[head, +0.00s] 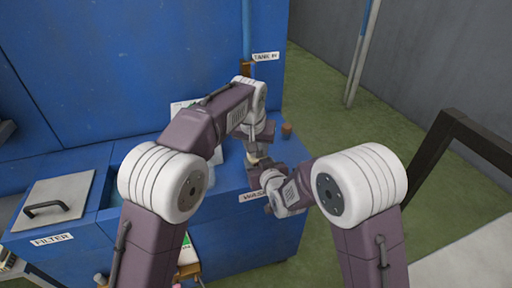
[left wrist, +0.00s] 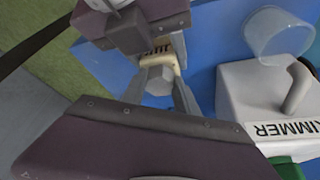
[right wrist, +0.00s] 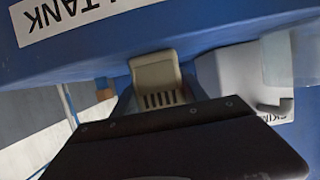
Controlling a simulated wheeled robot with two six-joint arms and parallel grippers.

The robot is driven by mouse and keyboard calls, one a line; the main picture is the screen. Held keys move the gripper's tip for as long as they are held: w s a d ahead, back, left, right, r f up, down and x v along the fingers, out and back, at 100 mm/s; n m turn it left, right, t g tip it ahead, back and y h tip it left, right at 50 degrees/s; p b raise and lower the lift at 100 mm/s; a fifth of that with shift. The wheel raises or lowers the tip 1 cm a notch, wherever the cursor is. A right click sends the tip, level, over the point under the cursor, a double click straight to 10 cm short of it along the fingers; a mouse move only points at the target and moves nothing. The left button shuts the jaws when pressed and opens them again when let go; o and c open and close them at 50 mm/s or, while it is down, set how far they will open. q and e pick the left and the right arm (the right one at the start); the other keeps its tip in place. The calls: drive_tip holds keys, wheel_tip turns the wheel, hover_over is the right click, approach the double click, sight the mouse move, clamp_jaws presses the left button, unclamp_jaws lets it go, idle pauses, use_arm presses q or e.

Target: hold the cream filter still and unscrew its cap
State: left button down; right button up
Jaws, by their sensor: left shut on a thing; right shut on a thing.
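The cream filter (right wrist: 155,72), a small body with dark slots, sits between the fingers of my right gripper (right wrist: 157,95) in the right wrist view. In the left wrist view, part of the filter (left wrist: 160,60) shows at the right gripper's fingers. A grey faceted cap (left wrist: 158,82) lies against the filter, between the fingers of my left gripper (left wrist: 159,92), which is shut on it. In the head view both grippers meet above the blue bench, the left (head: 257,143) above the right (head: 262,172). They mostly hide filter and cap there. I cannot tell how far the cap is turned.
A white skimmer box (left wrist: 240,88) and a clear cup (left wrist: 278,36) stand close by in the left wrist view. A lidded filter hatch (head: 60,195) is at left. A brown stub (head: 287,130) stands near the bench's right edge.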

use_arm(q)
drive_tip(key=n, duration=0.2)
drive_tip(key=n+y, duration=0.1)
drive_tip(key=n, duration=0.1)
drive_tip(key=n+y, duration=0.1)
drive_tip(key=n, duration=0.1)
drive_tip(key=shift+d, duration=0.3)
drive_tip(key=c, duration=0.9)
unclamp_jaws()
drive_tip(key=shift+o, duration=0.7)
drive_tip(key=shift+r, duration=2)
